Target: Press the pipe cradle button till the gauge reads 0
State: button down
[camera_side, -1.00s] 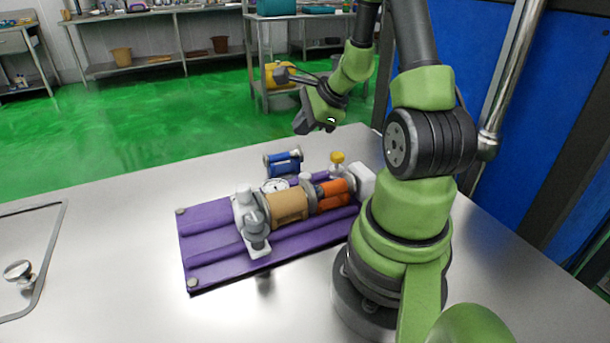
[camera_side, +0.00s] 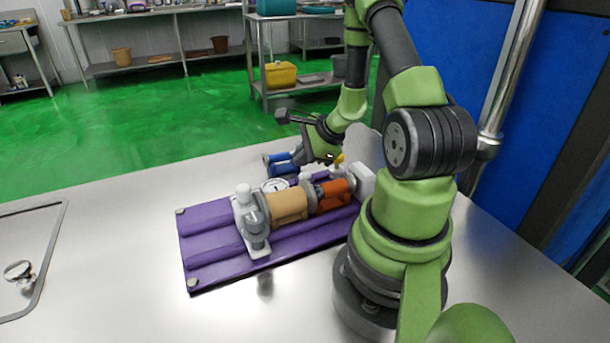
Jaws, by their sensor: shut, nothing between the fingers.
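The purple pipe cradle (camera_side: 205,215) lies on the steel table and carries a tan and orange pipe assembly (camera_side: 288,205). A small white round gauge (camera_side: 273,185) sits behind the tan section; its reading is too small to tell. A yellow knob (camera_side: 339,158) stands at the cradle's back right, partly hidden by my gripper. A white cap (camera_side: 243,188) tops the left fitting. I cannot tell which part is the button. My gripper (camera_side: 326,161) is shut and empty, pointing down beside the yellow knob; whether it touches the knob is unclear.
A blue cylindrical fitting (camera_side: 281,160) lies behind the gauge, close to the left of my gripper. A grey upright fitting (camera_side: 256,228) stands at the cradle's front. A framed panel with a round knob (camera_side: 18,270) is at the far left. The table between is clear.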

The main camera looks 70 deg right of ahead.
aim_at(303, 176)
jog(key=shift+f, duration=0.55)
dwell(1.7)
jog(key=shift+f, duration=0.4)
jog(key=shift+f, duration=0.45)
dwell(0.5)
jog(key=shift+r, duration=0.9)
jog(key=shift+r, duration=2.5)
